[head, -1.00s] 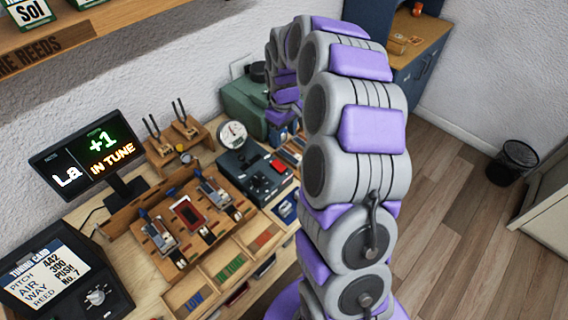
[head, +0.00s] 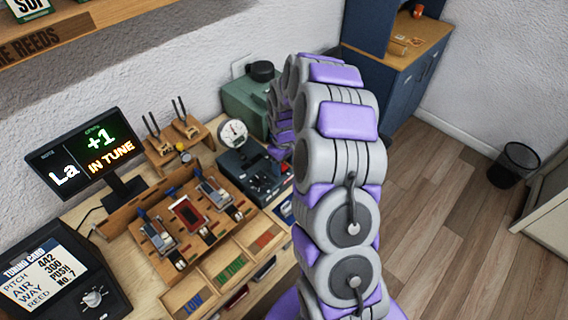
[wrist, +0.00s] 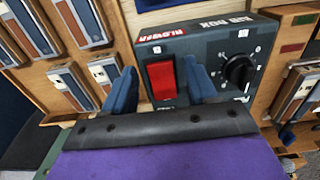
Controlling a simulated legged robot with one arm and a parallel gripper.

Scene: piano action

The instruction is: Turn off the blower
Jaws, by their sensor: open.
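The dark air box (wrist: 200,45) carries a red "BLOWER" label and a large red rocker switch (wrist: 161,80) in the wrist view. My gripper (wrist: 161,84) is open and empty, with its two blue fingers apart on either side of the switch in that view. I cannot tell whether the fingertips touch the box. A black dial (wrist: 238,70) sits right of the switch. In the head view the air box (head: 232,162) stands on the bench, and my gripper and arm hide part of its top.
A wooden jig with reeds (head: 187,213) lies left of the air box, with a gauge (head: 233,134) behind it. A green machine (head: 243,102) stands at the back. A monitor (head: 85,152) reads "La +1 IN TUNE".

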